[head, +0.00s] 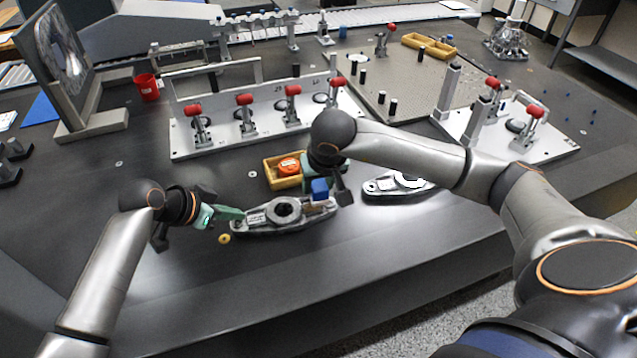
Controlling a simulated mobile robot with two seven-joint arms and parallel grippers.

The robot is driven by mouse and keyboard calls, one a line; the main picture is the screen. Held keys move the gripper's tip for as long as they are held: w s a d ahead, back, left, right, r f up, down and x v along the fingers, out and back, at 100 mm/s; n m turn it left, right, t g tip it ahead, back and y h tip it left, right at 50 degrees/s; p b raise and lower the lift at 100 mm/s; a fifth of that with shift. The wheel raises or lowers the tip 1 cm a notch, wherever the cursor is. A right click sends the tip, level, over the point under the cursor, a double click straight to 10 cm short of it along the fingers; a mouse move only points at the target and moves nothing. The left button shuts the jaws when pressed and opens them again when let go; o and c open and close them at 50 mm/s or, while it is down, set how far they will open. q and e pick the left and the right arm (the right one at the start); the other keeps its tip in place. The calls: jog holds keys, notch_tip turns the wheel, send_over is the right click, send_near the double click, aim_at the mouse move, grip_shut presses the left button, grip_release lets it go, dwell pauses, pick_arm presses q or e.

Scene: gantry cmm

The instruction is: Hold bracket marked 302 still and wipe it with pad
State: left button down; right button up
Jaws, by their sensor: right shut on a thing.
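A grey metal bracket (262,219) with a round central bore lies flat on the dark table in front of me. A second, similar bracket (412,190) lies to its right, partly behind my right arm. I cannot read the number 302 on either one. My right gripper (322,185) is shut on a blue pad (320,189), at the right end of the nearer bracket; whether the pad touches the metal is unclear. My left gripper (236,214) has its green finger at that bracket's left end. Its other finger is not clear, so its opening cannot be told.
A small brass ring (224,239) lies by the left gripper. A yellow tray (271,175) with an orange item stands just behind the bracket. A fixture plate with red-handled clamps (182,148) and a red cup (147,88) stand farther back. The table's front strip is clear.

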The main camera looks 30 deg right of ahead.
pick_arm(q)
jog(key=shift+s+f, duration=0.1)
jog(key=shift+f, duration=0.6)
dwell(0.7)
